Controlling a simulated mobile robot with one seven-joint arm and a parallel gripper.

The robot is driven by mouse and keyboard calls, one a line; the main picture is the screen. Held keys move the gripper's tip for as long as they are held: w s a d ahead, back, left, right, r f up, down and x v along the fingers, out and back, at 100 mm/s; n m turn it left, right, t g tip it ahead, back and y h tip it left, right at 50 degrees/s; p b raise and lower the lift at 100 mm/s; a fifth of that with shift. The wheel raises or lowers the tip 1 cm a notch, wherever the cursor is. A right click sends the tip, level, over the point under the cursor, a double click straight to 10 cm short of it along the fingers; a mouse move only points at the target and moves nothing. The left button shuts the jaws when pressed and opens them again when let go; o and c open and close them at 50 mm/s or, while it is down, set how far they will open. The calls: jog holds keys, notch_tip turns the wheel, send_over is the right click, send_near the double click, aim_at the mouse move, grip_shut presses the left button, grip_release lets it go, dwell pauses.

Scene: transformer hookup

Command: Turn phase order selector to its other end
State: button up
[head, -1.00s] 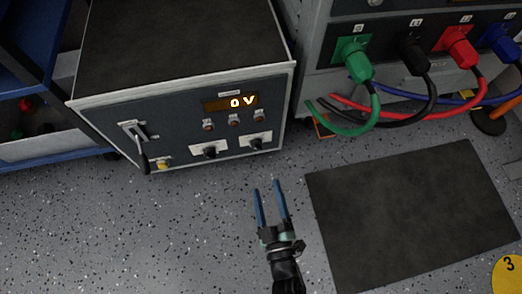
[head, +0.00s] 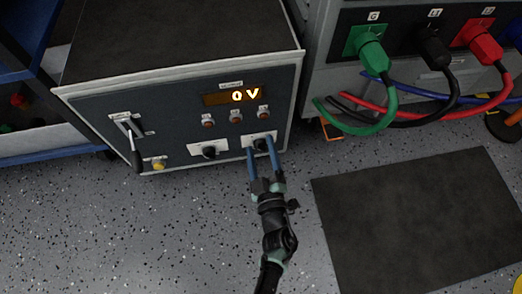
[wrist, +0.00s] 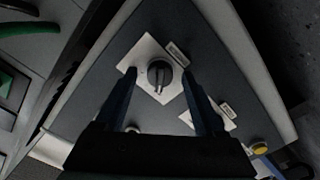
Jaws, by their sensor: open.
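A grey cabinet with a dark front panel (head: 180,120) stands at the upper left in the head view. Two black rotary knobs on white plates sit low on the panel: a left knob (head: 209,152) and a right knob (head: 261,144). Which is the phase order selector cannot be read. My gripper (head: 261,148) is open, its two blue fingers reaching up to the right knob, one on each side. In the wrist view the right knob (wrist: 160,75) shows between and beyond the fingertips of my gripper (wrist: 160,80), apparently not gripped.
The panel also has a lever (head: 133,145), a yellow button (head: 159,164), several small round buttons and a display reading 0 V (head: 232,97). Green, black, red and blue cables (head: 385,105) hang at the right. A dark mat (head: 420,215) lies on the floor.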

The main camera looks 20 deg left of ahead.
grip_shut()
jog(key=shift+m+p, duration=0.3)
jog(key=m+p, duration=0.2)
jog(key=shift+r+m, duration=0.15)
jog(key=shift+m, duration=0.25)
jog(key=m+p, duration=0.2)
jog(key=m, duration=0.2)
jog(key=shift+d, duration=0.1)
jog(key=m+p, duration=0.1)
jog(key=m, duration=0.4)
jog(key=shift+f+m+p, duration=0.2)
jog(key=shift+m+p, duration=0.4)
jog(key=shift+m, duration=1.1)
